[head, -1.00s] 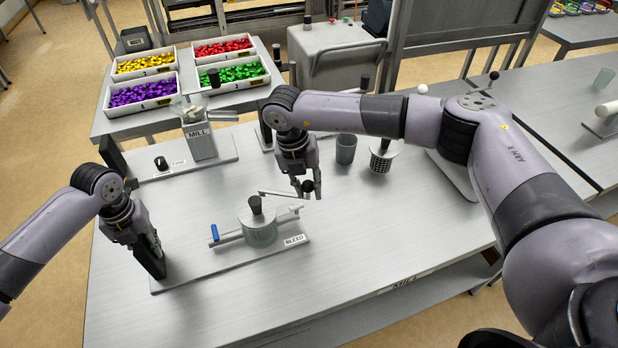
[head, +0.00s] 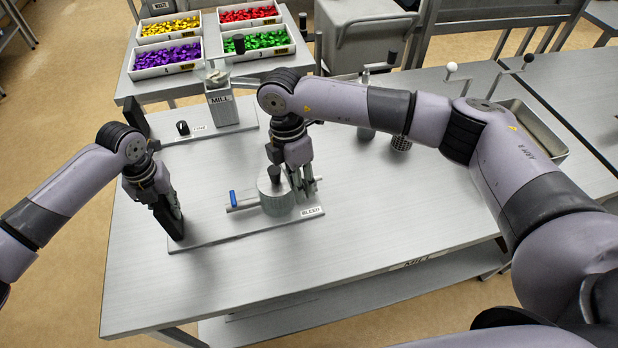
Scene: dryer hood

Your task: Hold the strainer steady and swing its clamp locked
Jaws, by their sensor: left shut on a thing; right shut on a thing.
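The strainer (head: 273,199) is a squat grey cylinder with a black upright knob on top. It sits on a flat metal plate (head: 238,234) labelled BLEED, with a blue-tipped lever (head: 233,198) on its left. My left gripper (head: 174,222) is shut on the black upright post at the plate's left end; its fingertips are hard to tell from the post. My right gripper (head: 307,187) is low beside the strainer's right side, shut on the end of the clamp arm. The clamp arm is mostly hidden behind the gripper and knob.
Behind stands the MILL unit (head: 221,108) on its own plate, with a small black knob (head: 182,128). Trays of yellow, red, purple and green pieces (head: 168,56) lie farther back. A dark perforated cup (head: 401,143) is partly behind my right arm. The table's front right is clear.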

